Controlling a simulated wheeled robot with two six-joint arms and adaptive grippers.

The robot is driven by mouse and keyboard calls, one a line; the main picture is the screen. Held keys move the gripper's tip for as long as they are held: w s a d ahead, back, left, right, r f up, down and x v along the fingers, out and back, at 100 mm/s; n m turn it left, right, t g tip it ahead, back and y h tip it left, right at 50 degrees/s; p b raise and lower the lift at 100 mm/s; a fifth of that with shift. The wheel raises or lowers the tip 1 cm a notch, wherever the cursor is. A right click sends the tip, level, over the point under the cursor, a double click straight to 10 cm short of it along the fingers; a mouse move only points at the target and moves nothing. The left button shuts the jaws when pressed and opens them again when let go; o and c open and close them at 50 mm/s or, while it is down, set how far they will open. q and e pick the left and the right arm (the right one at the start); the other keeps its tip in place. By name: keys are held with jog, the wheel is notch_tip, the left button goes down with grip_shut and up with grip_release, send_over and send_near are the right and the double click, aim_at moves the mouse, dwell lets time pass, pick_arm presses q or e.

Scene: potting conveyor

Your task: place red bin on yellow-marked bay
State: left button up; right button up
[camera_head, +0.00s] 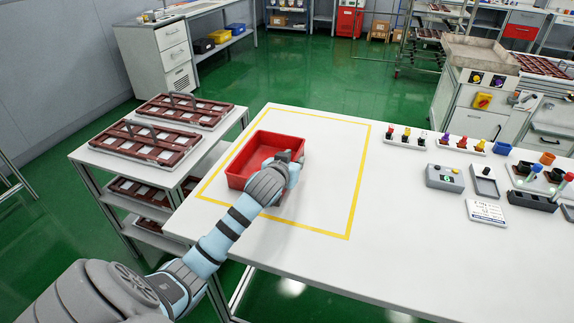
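The red bin (252,158) is an open, shallow tray and looks empty where its inside shows. It appears upright on the white table, within the yellow outline (357,182), near the outline's left side. The bay's middle and right are bare. My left gripper (291,158) is at the bin's right wall, with the hand across its near right corner. The hand hides the fingertips and that part of the rim, so I cannot tell whether they are closed on it. My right gripper is not in view.
Right of the bay, the white table (400,235) holds a rack of coloured knobs (432,140), a grey box with a green display (444,178) and small tools. A lower rack with brown trays (146,143) stands at the left. The table's near middle is clear.

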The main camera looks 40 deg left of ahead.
pick_arm(q)
jog(key=p+v, duration=0.2)
jog(key=v, duration=0.8)
jog(key=shift+s+r, duration=0.2)
jog(key=shift+r, duration=0.05)
jog(key=shift+d, duration=0.15)
